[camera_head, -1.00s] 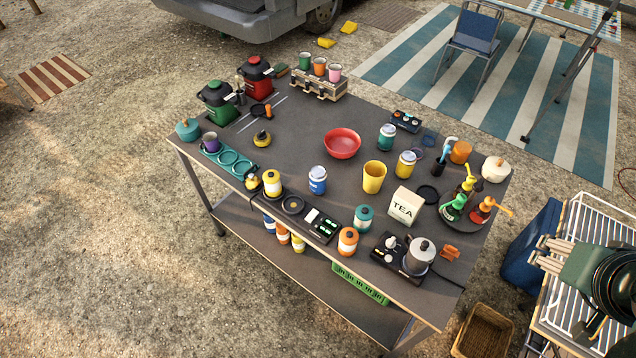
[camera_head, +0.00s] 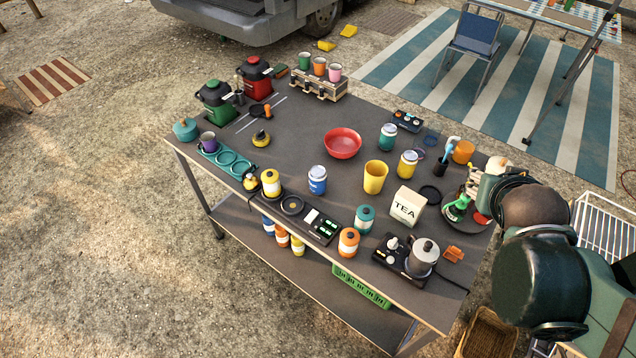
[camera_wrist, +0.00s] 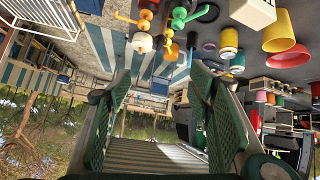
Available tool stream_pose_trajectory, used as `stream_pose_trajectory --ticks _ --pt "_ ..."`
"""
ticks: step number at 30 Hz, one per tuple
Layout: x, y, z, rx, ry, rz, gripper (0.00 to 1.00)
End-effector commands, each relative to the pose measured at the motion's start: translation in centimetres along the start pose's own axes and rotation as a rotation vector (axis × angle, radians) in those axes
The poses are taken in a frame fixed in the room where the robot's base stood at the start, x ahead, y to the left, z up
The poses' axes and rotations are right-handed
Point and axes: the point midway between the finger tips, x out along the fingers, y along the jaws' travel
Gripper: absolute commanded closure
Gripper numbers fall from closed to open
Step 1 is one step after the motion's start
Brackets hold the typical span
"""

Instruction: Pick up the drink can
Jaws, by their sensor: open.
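No thing in view is plainly a drink can. Several can-shaped jars stand on the table (camera_head: 215,207): a blue one (camera_head: 317,181) in the middle, a yellow one (camera_head: 407,165) and a teal one (camera_head: 387,138) right of the red bowl. Teal and orange jars (camera_head: 348,243) stand along the front edge. I cannot tell which, if any, is the can.
A white rack (camera_head: 603,222) stands at right.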

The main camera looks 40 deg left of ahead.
Motion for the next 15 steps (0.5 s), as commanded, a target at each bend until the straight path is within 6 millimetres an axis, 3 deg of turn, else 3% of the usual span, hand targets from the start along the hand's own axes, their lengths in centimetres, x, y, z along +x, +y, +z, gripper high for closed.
stream_pose_trajectory --ticks 15 --pt "5.3 -13.6 -2.1 -0.121 0.155 -0.095 0.48"
